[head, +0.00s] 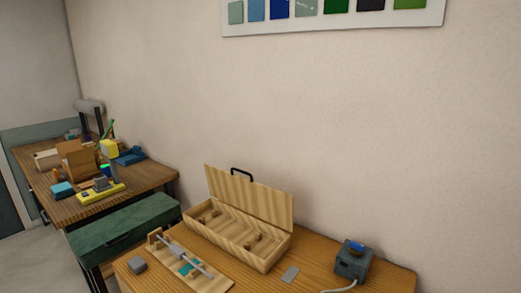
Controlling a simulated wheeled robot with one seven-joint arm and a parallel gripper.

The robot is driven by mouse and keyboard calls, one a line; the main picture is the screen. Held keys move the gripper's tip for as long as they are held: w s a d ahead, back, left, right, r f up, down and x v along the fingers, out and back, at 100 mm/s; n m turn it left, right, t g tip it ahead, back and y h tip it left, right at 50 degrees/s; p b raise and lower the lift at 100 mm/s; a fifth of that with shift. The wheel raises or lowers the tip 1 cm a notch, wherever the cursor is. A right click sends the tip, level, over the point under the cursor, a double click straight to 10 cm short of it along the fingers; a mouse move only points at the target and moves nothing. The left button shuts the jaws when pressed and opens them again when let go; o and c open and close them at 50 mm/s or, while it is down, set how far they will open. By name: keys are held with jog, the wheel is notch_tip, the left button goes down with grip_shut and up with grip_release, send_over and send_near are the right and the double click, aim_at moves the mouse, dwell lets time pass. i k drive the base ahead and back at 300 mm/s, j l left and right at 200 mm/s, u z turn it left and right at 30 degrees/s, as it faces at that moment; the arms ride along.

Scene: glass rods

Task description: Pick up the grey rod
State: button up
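A thin grey rod (197,265) lies slanted across a light wooden holder (214,284) at the front of the near table. Its upper left end is by the holder's raised end piece, and its lower right end reaches toward the holder's other end. A thicker, paler section shows toward its upper left part. A small teal patch (186,268) shows on the holder beside the rod. My gripper is not in view.
An open wooden box (262,262) with its lid up stands behind the holder. A grey block (137,265) lies left of it, a flat grey piece (290,275) to the right, then a dark device with a blue top (353,262) and pale cable. A cluttered table (150,178) stands further left.

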aim_at(176, 250)
jog(key=j+z, duration=0.1)
jog(key=z, duration=0.7)
jog(key=j+z, duration=0.15)
jog(key=z, duration=0.25)
jog(key=j, duration=2.55)
